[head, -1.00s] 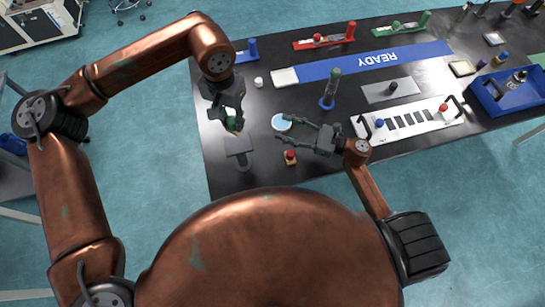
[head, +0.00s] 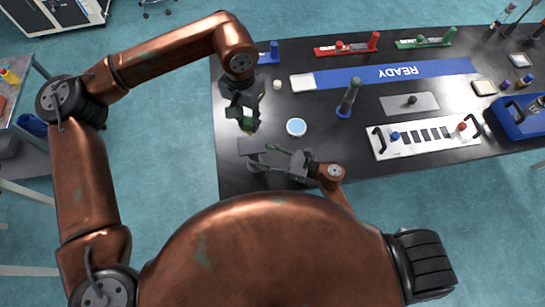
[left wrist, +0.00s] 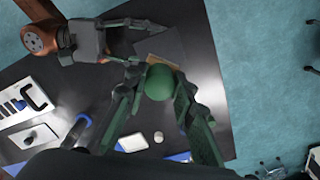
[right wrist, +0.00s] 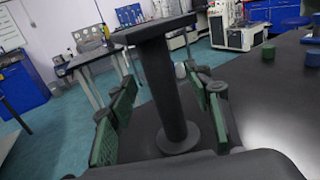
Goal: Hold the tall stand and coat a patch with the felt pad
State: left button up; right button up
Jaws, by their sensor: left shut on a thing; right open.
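The tall stand has a dark grey square top (head: 252,146) near the table's front left. In the right wrist view its column (right wrist: 167,95) stands upright on a round base. My right gripper (head: 262,158) is open, with its fingers on either side of the column; contact is not clear. In the right wrist view the fingers (right wrist: 165,100) flank the column below the top plate. My left gripper (head: 247,122) is shut on the green ball knob (left wrist: 159,82) of the felt pad. The tan pad (left wrist: 163,61) is close to the stand's top; I cannot tell whether they touch.
A round dish with a pale blue surface (head: 296,127) lies right of the stand. A blue-based tube (head: 349,98) stands farther right. A small white cylinder (head: 277,85) is behind.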

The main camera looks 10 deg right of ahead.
jog(key=shift+x, duration=1.4)
grip_shut()
